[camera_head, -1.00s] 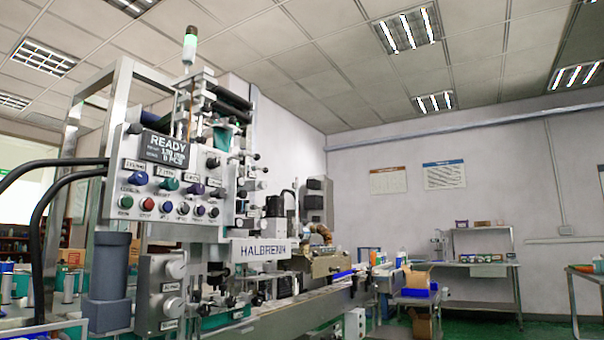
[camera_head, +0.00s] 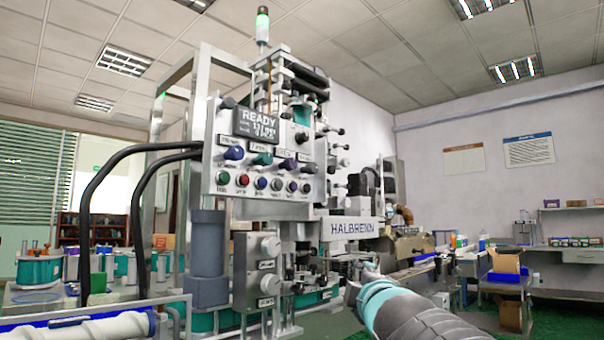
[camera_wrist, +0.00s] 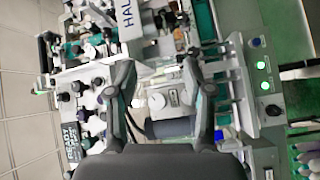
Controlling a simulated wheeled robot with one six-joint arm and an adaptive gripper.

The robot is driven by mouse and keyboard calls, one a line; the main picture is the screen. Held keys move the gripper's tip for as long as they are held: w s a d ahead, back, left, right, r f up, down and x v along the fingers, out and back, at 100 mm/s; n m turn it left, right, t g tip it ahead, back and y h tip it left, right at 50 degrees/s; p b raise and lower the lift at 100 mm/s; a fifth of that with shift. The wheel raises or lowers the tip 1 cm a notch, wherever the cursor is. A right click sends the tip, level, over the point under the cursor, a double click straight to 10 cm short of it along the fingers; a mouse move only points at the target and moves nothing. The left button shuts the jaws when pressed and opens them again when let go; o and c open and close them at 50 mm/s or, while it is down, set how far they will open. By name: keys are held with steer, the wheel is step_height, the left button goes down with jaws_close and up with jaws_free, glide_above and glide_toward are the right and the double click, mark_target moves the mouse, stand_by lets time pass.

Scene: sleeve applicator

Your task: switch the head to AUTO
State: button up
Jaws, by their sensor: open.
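The labelling machine (camera_head: 222,165) has a panel with a READY display (camera_head: 258,123), several coloured selector knobs (camera_head: 260,158) and a row of round buttons (camera_head: 261,183). Below the panel is a grey box with round knobs (camera_head: 271,246) and small labels, beside a dark grey cylinder (camera_head: 207,255). The labels are too small to read, so I cannot tell which control has AUTO. My gripper (camera_wrist: 157,73) is open and empty in the wrist view, with a pale knobbed box (camera_wrist: 160,98) showing between its fingers, apart from them. In the head view my arm reaches in at lower right; its fingertips are unclear.
The HALBRENN sign (camera_head: 351,229) juts out right of the panel. Two black hoses (camera_head: 137,190) arch at its left. A white roller (camera_head: 90,330) lies at the lower left. A cardboard box (camera_head: 507,262) and a shelf bench stand at right. Green-lit buttons (camera_wrist: 262,66) show in the wrist view.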

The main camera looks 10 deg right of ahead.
steer(key=w+r+n+t+y, duration=0.2)
steer(key=w+r+n+t, duration=0.25)
steer(key=r+n, duration=0.55)
steer(key=n+t+y, duration=0.2)
steer(key=n+y, duration=1)
steer(key=n, duration=0.2)
glide_toward(306, 138)
steer(key=shift+m+h, duration=0.3)
steer(key=shift+h, duration=0.2)
steer(key=p+x, duration=0.5)
steer(key=x, duration=0.3)
steer(key=shift+a+r, duration=0.1)
steer(key=shift+r, duration=0.15)
jaws_close()
